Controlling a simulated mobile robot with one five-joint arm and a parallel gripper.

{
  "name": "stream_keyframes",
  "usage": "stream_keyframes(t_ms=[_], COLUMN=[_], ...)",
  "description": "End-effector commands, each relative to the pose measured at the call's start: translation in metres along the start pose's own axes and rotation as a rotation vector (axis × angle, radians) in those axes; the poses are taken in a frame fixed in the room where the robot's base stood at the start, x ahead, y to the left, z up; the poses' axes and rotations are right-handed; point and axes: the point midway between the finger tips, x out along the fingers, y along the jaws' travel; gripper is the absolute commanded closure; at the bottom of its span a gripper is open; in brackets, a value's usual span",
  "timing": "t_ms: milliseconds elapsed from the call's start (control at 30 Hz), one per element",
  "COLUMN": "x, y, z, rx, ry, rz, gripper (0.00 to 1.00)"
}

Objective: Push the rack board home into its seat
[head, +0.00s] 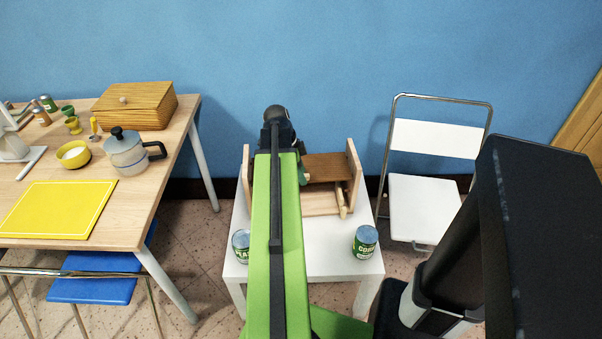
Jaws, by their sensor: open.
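A small light-wood rack (354,165) with two upright side walls stands on a white table. A dark brown board (328,167) lies across the rack between the walls, toward the back. Its left part is hidden behind my green arm, so I cannot tell how it sits at that side. My gripper (280,128) is the dark end of the arm, over the left back part of the rack. Its jaws are open, but the fingertips are mostly hidden. I cannot tell whether it touches the board. A pale wooden bar (341,201) shows at the rack's right front.
Two cans, one left (241,246) and one right (365,243), stand on the white table (325,238) before the rack. A wooden table (180,130) with a wooden box (140,106) and moka pot (128,152) is left. A white folding chair (425,205) is right. A blue wall is behind.

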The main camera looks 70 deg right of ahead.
Motion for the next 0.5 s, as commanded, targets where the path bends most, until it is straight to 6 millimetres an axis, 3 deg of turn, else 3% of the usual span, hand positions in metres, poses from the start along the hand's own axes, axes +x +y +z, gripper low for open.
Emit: stream_keyframes(t_ms=[267, 500], x=[-0.011, -0.055], y=[0.0, 0.0], z=[-0.001, -0.003], rx=[-0.001, -0.001], ry=[0.0, 0.0], rz=[0.0, 0.0], gripper=[0.59, 0.59])
